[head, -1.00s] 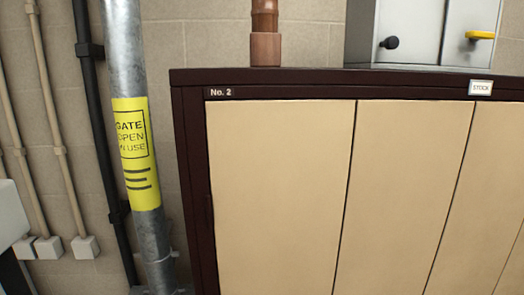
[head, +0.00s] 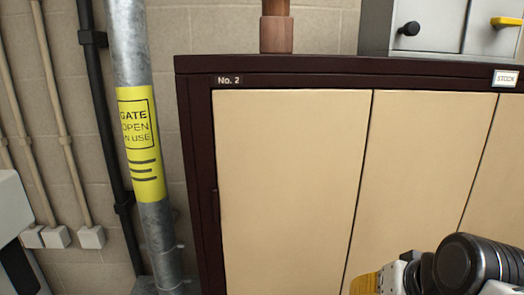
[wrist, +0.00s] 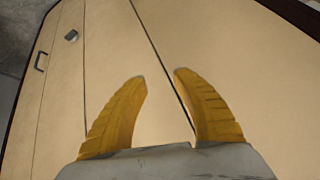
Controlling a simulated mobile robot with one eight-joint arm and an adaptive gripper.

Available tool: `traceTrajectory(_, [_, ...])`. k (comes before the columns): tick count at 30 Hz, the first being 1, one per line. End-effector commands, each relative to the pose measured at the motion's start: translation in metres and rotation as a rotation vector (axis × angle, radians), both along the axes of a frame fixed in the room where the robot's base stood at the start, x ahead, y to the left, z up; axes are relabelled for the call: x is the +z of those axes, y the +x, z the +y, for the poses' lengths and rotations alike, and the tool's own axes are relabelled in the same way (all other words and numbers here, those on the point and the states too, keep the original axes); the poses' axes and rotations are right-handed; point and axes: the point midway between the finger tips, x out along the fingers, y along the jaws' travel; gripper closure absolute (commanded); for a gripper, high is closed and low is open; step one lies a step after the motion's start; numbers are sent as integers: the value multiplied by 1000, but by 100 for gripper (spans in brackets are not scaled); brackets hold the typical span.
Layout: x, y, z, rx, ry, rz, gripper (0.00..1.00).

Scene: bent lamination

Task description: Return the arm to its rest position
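My gripper shows in the wrist view (wrist: 160,85) with its two yellow ribbed fingers spread apart and nothing between them. It faces the tan front of the cabinet (wrist: 110,50). In the head view, part of my arm shows at the bottom right, in front of the cabinet (head: 290,180), with a bit of yellow at its left end. The fingertips are not clearly seen there. The gap between the fingers and the cabinet front cannot be told.
A steel post (head: 130,60) with a yellow sign (head: 141,140) stands left of the cabinet. A grey box (head: 440,30) and a copper-brown pipe (head: 276,30) are at the cabinet's top. Conduits (head: 58,120) run down the wall at the left. A small handle (wrist: 40,62) shows on the cabinet front.

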Motion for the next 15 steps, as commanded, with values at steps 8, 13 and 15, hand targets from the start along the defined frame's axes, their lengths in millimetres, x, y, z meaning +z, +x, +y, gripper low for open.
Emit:
traceTrajectory(8, [-77,-25,14,176,-249,-26,66])
traceTrajectory(13, [-115,-25,14,172,-246,-25,66])
traceTrajectory(15, [-133,-24,14,171,-245,-25,66])
